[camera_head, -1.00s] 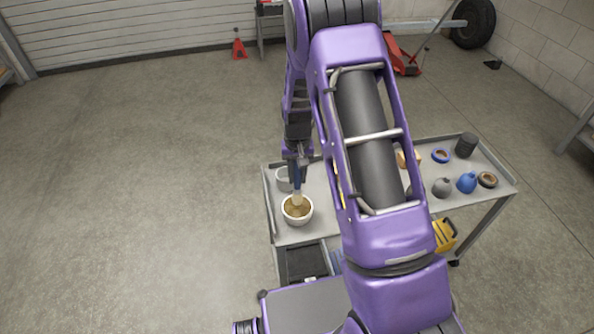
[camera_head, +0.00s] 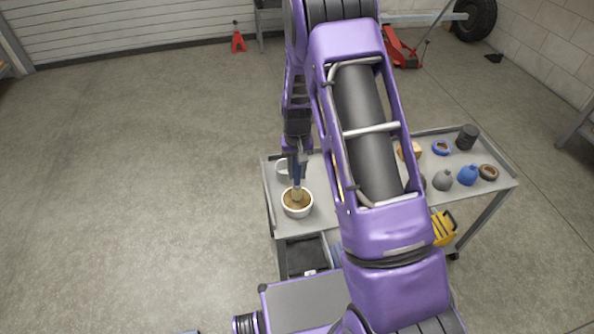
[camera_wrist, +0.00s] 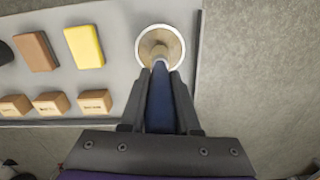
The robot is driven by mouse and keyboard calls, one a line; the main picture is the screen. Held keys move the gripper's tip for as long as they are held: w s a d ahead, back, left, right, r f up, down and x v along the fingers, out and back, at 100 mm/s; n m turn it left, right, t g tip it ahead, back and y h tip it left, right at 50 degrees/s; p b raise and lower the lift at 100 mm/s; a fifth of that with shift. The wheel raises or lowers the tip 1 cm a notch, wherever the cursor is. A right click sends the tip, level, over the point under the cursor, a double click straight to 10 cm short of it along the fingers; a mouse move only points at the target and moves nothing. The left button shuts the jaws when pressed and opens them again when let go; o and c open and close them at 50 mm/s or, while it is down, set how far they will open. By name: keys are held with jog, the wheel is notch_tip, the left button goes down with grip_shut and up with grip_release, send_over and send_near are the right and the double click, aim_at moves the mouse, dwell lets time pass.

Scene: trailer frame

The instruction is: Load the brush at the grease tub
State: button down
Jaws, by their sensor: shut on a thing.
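The grease tub (camera_head: 297,208) is a white round bowl with brown grease inside, at the left end of the grey cart top. It also shows at the top of the wrist view (camera_wrist: 176,40). My gripper (camera_head: 298,160) is above the tub, shut on the blue handle of the brush (camera_wrist: 160,97). The brush points down, and its pale bristles (camera_head: 296,195) are at the tub's opening, over or in the grease. I cannot tell how deep the bristles go.
The floor left of the cart is clear.

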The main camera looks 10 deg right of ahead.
jog(key=shift+f+b, duration=0.5)
jog(key=shift+f, duration=0.05)
dwell(1.4)
jog(key=shift+r, duration=0.1)
jog(key=shift+r+p, duration=1.7)
jog(key=shift+r, duration=1.75)
